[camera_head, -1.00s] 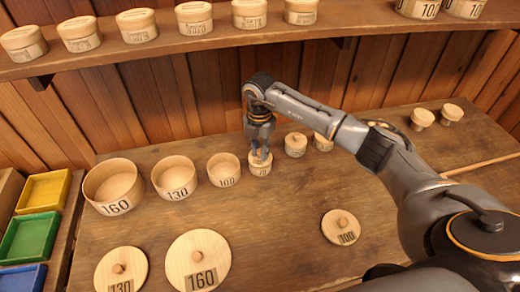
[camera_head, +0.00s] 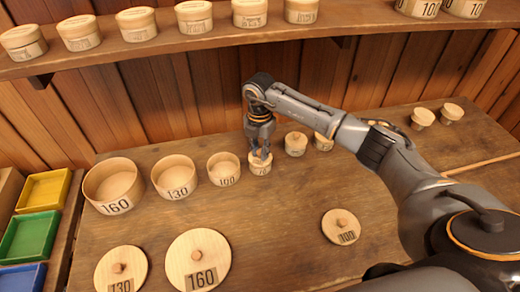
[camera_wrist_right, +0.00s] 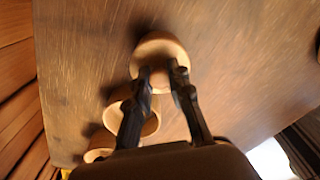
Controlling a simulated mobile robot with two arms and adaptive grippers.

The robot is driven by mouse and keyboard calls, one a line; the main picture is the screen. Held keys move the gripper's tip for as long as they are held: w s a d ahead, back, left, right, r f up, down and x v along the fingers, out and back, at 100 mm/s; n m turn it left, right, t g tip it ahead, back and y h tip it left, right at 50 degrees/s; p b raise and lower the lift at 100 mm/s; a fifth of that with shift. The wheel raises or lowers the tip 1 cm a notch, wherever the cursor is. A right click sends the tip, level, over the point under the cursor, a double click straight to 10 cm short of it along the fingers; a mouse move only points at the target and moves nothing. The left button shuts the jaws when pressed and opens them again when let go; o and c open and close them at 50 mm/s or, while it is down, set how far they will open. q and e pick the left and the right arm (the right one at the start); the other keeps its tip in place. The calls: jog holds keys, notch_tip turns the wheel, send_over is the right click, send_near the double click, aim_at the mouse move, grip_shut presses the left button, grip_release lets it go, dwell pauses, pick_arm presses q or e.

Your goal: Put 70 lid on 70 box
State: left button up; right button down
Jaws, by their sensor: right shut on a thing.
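The 70 box (camera_head: 260,170) is a small round wooden box with a dark label, in the row on the table, right of the 100 box. My right gripper (camera_head: 261,157) points down right over it. In the right wrist view, my right gripper (camera_wrist_right: 163,74) is shut on the knob of a round wooden lid, the 70 lid (camera_wrist_right: 160,47). The lid is at the top of the 70 box. I cannot tell whether it is fully seated, as the fingers hide part of it. My left gripper is not in view.
Open boxes 160 (camera_head: 114,187), 130 (camera_head: 175,177) and 100 (camera_head: 224,169) stand to the left. Lidded boxes (camera_head: 296,145) stand to the right. Lids 130 (camera_head: 121,269), 160 (camera_head: 197,258) and 100 (camera_head: 341,226) lie in front. The table's middle is clear.

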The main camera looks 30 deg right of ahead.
aim_at(260, 151)
jog(key=c, duration=0.7)
grip_release()
jog(key=shift+c, duration=0.2)
jog(key=shift+r, duration=0.1)
jog(key=shift+r+p, duration=0.6)
jog(key=shift+r, duration=0.1)
jog(key=shift+r+p, duration=2.5)
jog(key=shift+r, duration=1)
